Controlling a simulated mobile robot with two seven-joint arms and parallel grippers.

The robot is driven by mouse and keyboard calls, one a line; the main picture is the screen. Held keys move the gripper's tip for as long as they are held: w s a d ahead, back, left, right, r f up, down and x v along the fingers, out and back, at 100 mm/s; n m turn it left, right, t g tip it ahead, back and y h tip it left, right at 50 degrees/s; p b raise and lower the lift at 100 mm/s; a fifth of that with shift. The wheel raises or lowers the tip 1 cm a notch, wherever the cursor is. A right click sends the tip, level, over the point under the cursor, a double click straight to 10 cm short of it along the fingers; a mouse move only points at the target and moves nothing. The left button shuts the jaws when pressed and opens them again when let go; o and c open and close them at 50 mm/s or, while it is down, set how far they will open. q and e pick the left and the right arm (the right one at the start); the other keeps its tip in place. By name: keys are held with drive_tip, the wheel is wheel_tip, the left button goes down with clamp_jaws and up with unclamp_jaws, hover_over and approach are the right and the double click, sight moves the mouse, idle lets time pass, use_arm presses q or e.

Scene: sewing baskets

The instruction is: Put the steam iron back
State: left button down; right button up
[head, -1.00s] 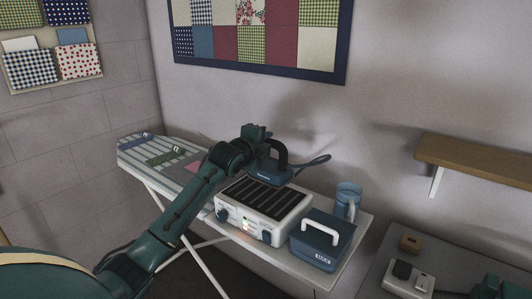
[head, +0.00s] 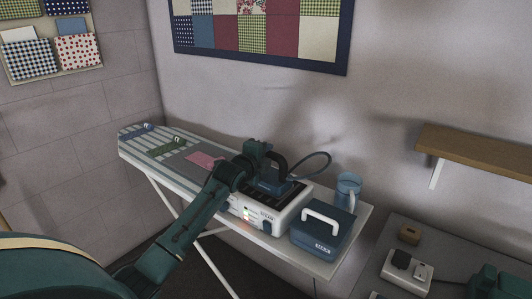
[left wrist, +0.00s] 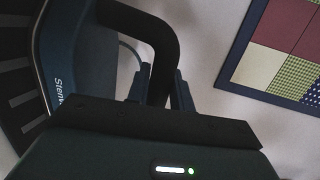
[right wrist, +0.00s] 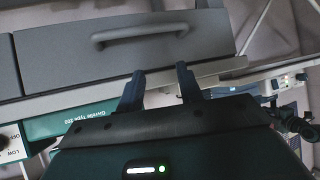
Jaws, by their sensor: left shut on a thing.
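My left gripper (head: 266,160) is shut on the black handle of the dark blue steam iron (head: 270,187). In the left wrist view the two fingers (left wrist: 158,90) stand on either side of that handle, and the iron's blue body (left wrist: 68,50) shows at the left. The iron is low over the white station (head: 288,211) with a dark ribbed top, on the ironing board. I cannot tell whether it touches the top. My arm hides part of the station. My right gripper (right wrist: 158,85) is open and empty in the right wrist view.
Right of the station are a blue box (head: 322,240) with a white handle and a translucent blue jug (head: 347,188). A pink cloth (head: 204,160) lies on the striped ironing board (head: 150,147). A grey drawer (right wrist: 150,60) is before my right gripper.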

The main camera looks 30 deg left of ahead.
use_arm(q)
drive_tip(key=c, duration=1.6)
unclamp_jaws()
drive_tip(key=o, duration=0.4)
drive_tip(key=shift+c, duration=0.2)
drive_tip(key=shift+r, duration=0.1)
drive_tip(key=v, duration=1.2)
drive_tip(key=s+d+f+n+g+h, duration=0.1)
drive_tip(key=s+d+f+n, duration=0.3)
drive_tip(key=f, duration=0.5)
drive_tip(key=s+d+f+n+g+h, duration=0.1)
drive_tip(key=s+d+f+g+h, duration=0.1)
drive_tip(key=s+d+f, duration=0.4)
drive_tip(key=s+d+f+n+g+h, duration=0.2)
drive_tip(key=s+d+f+n, duration=0.7)
drive_tip(key=s+d+f, duration=0.4)
drive_tip(key=shift+s+d+b, duration=0.4)
drive_tip(key=shift+s+d, duration=0.1)
drive_tip(key=shift+d, duration=0.5)
